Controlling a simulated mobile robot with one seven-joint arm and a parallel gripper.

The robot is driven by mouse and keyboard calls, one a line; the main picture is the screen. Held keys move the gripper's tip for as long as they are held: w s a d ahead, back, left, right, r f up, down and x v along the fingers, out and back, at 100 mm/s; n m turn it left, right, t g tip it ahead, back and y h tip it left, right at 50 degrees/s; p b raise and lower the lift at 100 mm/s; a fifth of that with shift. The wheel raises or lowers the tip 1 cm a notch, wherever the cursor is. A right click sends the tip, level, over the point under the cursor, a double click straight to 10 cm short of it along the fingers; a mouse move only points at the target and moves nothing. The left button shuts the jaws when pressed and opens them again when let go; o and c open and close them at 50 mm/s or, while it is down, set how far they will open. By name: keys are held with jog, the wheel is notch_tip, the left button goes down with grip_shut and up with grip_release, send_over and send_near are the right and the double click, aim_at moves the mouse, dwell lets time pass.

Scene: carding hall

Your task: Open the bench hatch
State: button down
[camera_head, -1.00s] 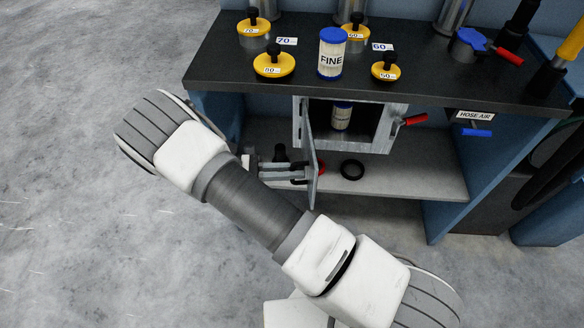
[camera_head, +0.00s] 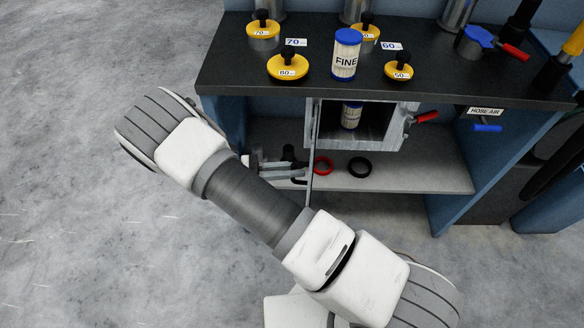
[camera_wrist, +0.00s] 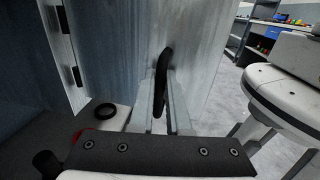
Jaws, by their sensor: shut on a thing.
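The bench hatch is a grey metal box (camera_head: 391,143) under the dark bench top, with its front open. Its door (camera_head: 314,150) is swung out on the left side and shows nearly edge-on in the head view. In the wrist view the door face (camera_wrist: 120,50) fills the middle, with hinges at left. My gripper (camera_head: 303,177) is at the door's outer face. In the wrist view my gripper (camera_wrist: 162,105) is shut on the black door handle (camera_wrist: 162,78). A canister (camera_head: 351,116) stands inside the box.
A red ring (camera_head: 323,165) and a black ring (camera_head: 359,167) lie on the lower shelf (camera_head: 420,178). A FINE canister (camera_head: 346,54) and yellow knobbed lids (camera_head: 288,67) stand on the bench top (camera_head: 440,80). A red lever (camera_head: 427,117) sticks out right of the box.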

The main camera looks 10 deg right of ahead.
dwell(0.4)
jog(key=c, duration=0.9)
grip_release()
jog(key=shift+w, duration=0.1)
jog(key=a, duration=1.7)
jog(key=shift+w+a, duration=0.1)
jog(key=shift+a, duration=0.1)
